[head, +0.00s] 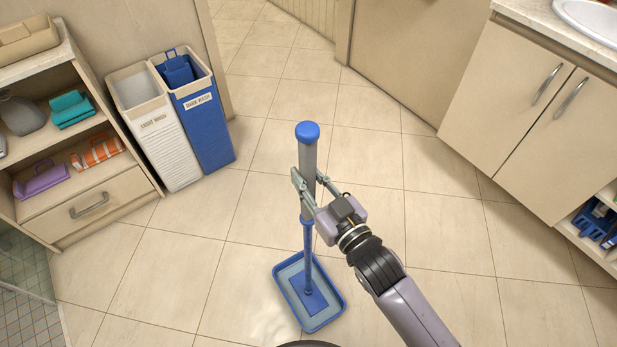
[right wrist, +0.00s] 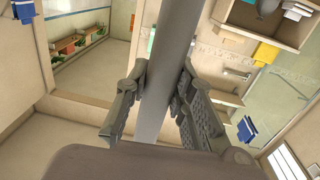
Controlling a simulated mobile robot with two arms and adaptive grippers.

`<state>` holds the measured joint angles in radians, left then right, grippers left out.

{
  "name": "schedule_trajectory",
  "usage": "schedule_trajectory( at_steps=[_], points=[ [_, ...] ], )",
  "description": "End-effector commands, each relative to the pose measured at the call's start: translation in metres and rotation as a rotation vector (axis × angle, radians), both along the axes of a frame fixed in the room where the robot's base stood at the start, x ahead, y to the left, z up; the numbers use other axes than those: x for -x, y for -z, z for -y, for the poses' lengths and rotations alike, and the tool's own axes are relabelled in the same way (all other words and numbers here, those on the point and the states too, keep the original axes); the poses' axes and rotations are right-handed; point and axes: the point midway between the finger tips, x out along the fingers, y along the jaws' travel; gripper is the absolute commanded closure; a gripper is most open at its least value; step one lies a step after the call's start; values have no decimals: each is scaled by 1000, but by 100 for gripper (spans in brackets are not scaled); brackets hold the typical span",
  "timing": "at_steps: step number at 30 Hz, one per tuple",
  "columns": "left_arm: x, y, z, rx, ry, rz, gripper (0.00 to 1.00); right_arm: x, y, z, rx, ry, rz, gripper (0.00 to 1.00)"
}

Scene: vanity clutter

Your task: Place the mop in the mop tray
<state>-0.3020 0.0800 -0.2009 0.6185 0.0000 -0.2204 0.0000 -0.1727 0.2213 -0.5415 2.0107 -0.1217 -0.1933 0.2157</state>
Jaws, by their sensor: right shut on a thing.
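The mop (head: 308,160) stands nearly upright in the head view, with a blue cap, a grey upper handle and a thin blue lower shaft. Its flat blue head is over or in the blue-rimmed mop tray (head: 335,318) on the floor. I cannot tell whether the head touches the tray's bottom. My right gripper (head: 308,176) is shut on the grey handle. The right wrist view shows the handle (right wrist: 169,35) between the fingers of the gripper (right wrist: 163,72). My left gripper is not in view.
A white bin (head: 165,145) and a blue bin (head: 207,130) stand at the upper left, beside a shelf unit (head: 110,185) with folded cloths. A cabinet (head: 510,110) with a sink is at the upper right. The tiled floor around the tray is clear.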

Motion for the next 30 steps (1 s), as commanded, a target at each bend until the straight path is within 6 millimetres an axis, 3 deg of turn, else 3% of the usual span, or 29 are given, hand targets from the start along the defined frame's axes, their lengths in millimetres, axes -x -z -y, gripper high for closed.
schedule_trajectory(
  at_steps=[10,11,20,30],
  points=[
    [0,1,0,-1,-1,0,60,0,-1,0,-6,-1,8,100],
    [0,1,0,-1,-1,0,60,0,3,0,-2,0,1,77],
    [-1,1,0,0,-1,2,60,0,2,0,-1,0,0,57],
    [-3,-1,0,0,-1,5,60,0,-2,0,-1,0,2,57]
  ],
)
